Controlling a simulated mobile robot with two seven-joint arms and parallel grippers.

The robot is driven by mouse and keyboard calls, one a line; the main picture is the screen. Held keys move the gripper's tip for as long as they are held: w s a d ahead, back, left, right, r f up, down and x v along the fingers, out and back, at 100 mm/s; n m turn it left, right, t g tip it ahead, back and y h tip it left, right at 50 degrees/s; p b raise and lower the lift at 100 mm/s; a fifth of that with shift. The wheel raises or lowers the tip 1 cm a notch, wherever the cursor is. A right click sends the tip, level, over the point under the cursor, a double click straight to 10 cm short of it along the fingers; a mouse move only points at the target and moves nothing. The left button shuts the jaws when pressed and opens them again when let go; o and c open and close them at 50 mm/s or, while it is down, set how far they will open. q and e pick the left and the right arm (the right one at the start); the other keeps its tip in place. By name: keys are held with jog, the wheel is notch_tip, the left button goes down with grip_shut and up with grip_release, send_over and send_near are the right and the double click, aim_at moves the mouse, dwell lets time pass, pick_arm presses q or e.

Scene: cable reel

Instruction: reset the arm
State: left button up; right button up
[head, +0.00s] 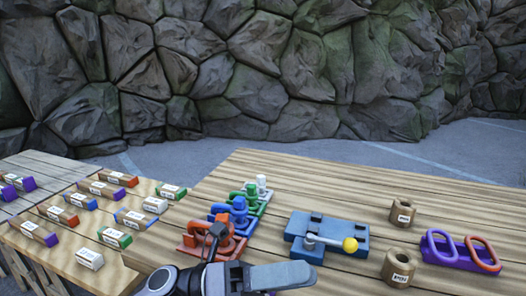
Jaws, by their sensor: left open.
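My left gripper (240,270) is at the bottom centre of the head view, over the near edge of the wooden table (330,183). It is open, and nothing shows between its fingers; part of it is cut off by the lower frame edge. A red clamp-like fixture (196,243) lies just beyond it, partly hidden behind a dark part of my arm. My right gripper is not in view.
Blue (238,209) and green (252,194) fixtures stand behind the red one. A blue block with a yellow-knobbed lever (318,229) is right of centre. Two brown reels (402,212) and a purple holder (447,243) stand farther right. A side table (75,247) holds several labelled blocks.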

pick_arm(q)
jog(key=w+a+f+n+t+y+p, duration=0.15)
jog(key=a+f+n+t+y, duration=0.25)
jog(key=n+t, duration=0.45)
jog(key=w+a+f+n+t+y, duration=0.2)
jog(key=a+f+n+t+y, duration=0.25)
jog(key=n, duration=0.75)
jog(key=w+a+f+n+t+y, duration=0.25)
jog(key=a+f+n+t, duration=0.35)
jog(key=n, duration=0.4)
jog(key=s+a+f+n+g+y+p, duration=0.1)
jog(key=s+a+f+n+g+y, duration=0.2)
jog(key=s+f, duration=0.4)
jog(key=s+a+f+n+g+y, duration=0.3)
jog(key=s+a+f+n+y, duration=0.2)
jog(key=s+f+n, duration=0.3)
notch_tip(320, 180, down, 2)
jog(key=shift+a+f+p, duration=0.1)
jog(key=shift+a+p, duration=0.25)
jog(key=shift+a, duration=0.45)
